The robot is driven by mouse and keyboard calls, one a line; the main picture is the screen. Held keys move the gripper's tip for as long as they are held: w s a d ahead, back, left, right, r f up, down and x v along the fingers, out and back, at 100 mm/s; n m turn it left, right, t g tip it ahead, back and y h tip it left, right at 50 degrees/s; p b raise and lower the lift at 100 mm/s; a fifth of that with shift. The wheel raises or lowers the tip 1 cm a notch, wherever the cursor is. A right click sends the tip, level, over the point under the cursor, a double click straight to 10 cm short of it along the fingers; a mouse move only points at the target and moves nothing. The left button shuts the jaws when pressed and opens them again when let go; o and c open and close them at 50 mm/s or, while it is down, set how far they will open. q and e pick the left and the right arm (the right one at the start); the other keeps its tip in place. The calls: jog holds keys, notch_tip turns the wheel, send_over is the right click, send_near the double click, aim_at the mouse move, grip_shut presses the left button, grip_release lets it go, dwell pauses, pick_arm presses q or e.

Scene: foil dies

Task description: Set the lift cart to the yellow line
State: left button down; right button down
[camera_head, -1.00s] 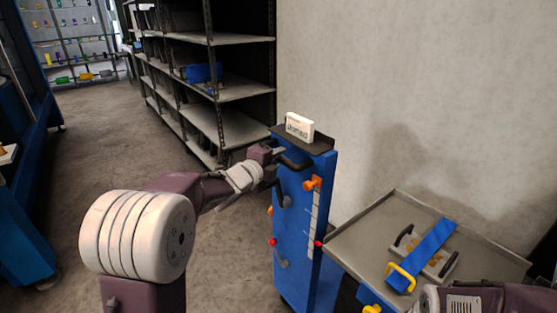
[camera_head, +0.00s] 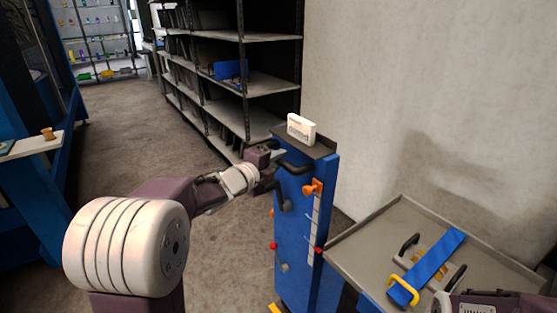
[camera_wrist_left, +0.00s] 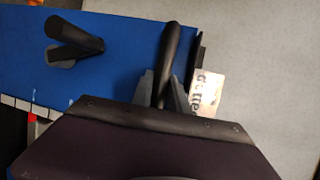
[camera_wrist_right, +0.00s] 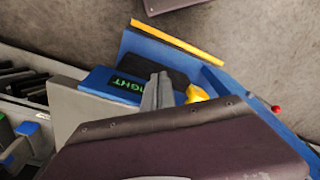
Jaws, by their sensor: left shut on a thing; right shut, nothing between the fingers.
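The lift cart's blue column (camera_head: 300,220) stands upright in the middle of the head view. It has a black handle (camera_head: 296,166) near its top, an orange knob (camera_head: 313,188) and a pale scale strip (camera_head: 316,226). My left gripper (camera_head: 274,161) is shut on this handle; the left wrist view shows the fingers (camera_wrist_left: 162,92) around the handle bar (camera_wrist_left: 170,45). A yellow strip (camera_wrist_right: 178,43) runs along a blue edge low on the cart in the right wrist view; I cannot tell whether it is floor marking. My right gripper (camera_wrist_right: 157,92) is shut and empty, above the cart.
The cart's grey tray (camera_head: 375,245) carries a blue bar (camera_head: 435,256) and a handled plate. A white box (camera_head: 301,128) sits on the column top. Dark shelving (camera_head: 270,85) and a pale wall (camera_head: 430,90) stand behind. Open floor (camera_head: 140,140) lies left.

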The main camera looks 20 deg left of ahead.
pick_arm(q)
jog(key=shift+f, duration=0.1)
jog(key=c, duration=1.3)
grip_release()
jog(key=shift+a, duration=0.1)
jog(key=p+v, duration=0.1)
jog(key=v, duration=0.8)
jog(key=shift+p, duration=0.35)
jog(key=shift+s, duration=0.1)
